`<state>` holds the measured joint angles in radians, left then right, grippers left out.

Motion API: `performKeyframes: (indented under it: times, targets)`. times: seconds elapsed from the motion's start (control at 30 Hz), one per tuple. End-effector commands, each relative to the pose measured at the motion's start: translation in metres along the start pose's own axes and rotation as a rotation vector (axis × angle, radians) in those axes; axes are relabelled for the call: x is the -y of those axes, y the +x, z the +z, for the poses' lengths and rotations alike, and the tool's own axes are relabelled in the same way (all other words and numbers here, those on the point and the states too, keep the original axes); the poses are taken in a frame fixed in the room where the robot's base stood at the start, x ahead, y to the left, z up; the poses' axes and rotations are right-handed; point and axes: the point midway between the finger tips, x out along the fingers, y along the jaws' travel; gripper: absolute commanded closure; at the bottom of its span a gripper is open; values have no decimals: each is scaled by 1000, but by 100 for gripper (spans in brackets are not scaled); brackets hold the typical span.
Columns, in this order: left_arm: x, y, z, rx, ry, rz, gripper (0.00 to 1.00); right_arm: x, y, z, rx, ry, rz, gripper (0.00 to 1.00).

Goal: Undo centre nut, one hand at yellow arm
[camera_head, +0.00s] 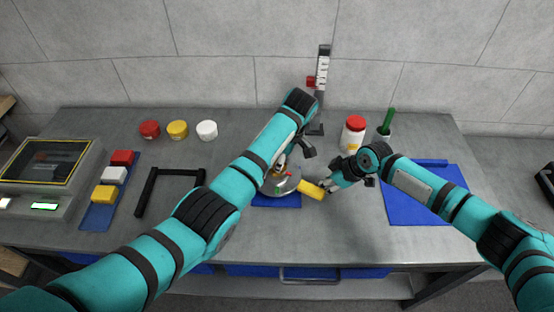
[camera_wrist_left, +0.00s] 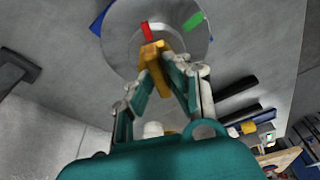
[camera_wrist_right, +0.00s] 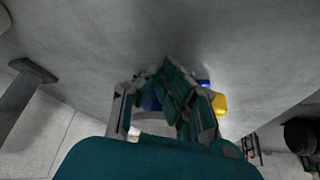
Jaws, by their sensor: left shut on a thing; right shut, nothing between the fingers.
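The hub is a grey metal disc (camera_head: 284,187) on a blue mat (camera_head: 276,201) at the table's middle; it also shows in the left wrist view (camera_wrist_left: 120,20). Its yellow arm (camera_head: 311,189) sticks out to the right. My left gripper (camera_wrist_left: 157,58) is shut on the orange-yellow centre nut (camera_wrist_left: 152,50) over the disc; my left arm partly hides this in the head view. My right gripper (camera_head: 325,184) is shut and empty beside the outer end of the yellow arm. Yellow also shows right of its fingers in the right wrist view (camera_wrist_right: 220,103).
A height gauge stand (camera_head: 322,75) stands behind the hub. A white jar with red lid (camera_head: 353,135) and a green-handled tool (camera_head: 388,122) stand at the back right. A blue mat (camera_head: 405,206) lies right. A black frame (camera_head: 150,190), coloured blocks (camera_head: 113,174) and a display (camera_head: 45,163) are left.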

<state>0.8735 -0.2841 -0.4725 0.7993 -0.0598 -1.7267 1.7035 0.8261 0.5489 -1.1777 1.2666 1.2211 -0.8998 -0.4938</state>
Motion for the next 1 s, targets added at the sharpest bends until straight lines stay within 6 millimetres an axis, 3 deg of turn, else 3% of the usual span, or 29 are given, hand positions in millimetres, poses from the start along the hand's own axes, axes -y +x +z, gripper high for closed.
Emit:
performKeyframes:
  times: [0.5,1.0]
  targets:
    - [2,3,2,6,2,-6,100,27,0,2,0,-1,-3,100]
    - [2,4,2,6,2,-7,100,29,0,2,0,0,-2,100]
